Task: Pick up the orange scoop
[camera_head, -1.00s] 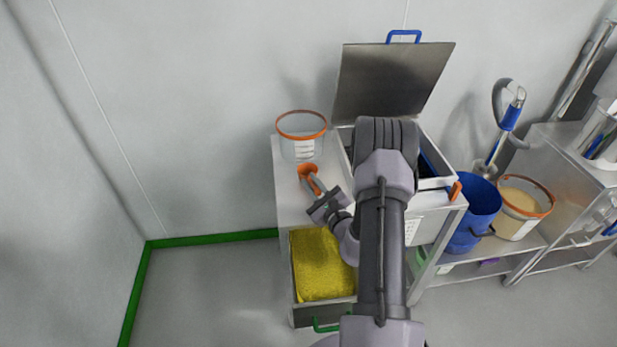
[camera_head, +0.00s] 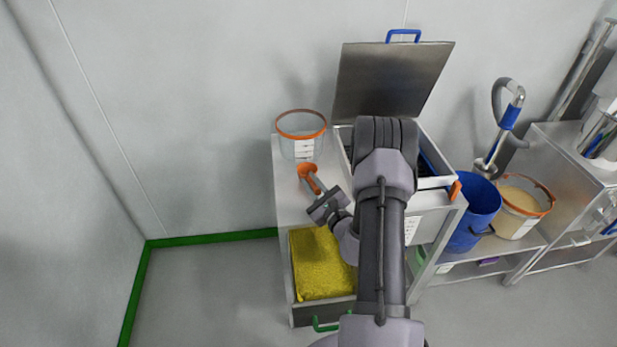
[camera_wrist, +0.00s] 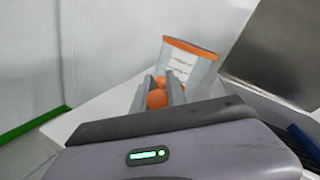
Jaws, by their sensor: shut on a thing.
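The orange scoop (camera_head: 308,172) is over the white counter top, just in front of a clear container with an orange rim. My gripper (camera_head: 318,191) is shut on its handle from the front right. In the wrist view the two fingers of my gripper (camera_wrist: 166,88) close on either side of the orange scoop (camera_wrist: 157,98). Part of the scoop is hidden by the fingers. I cannot tell whether the scoop touches the counter.
The clear orange-rimmed container (camera_head: 302,137) stands right behind the scoop. An open white bin with a raised steel lid (camera_head: 390,80) is to the right. Below is an open drawer holding yellow material (camera_head: 320,265). A blue bucket (camera_head: 475,215) stands farther right.

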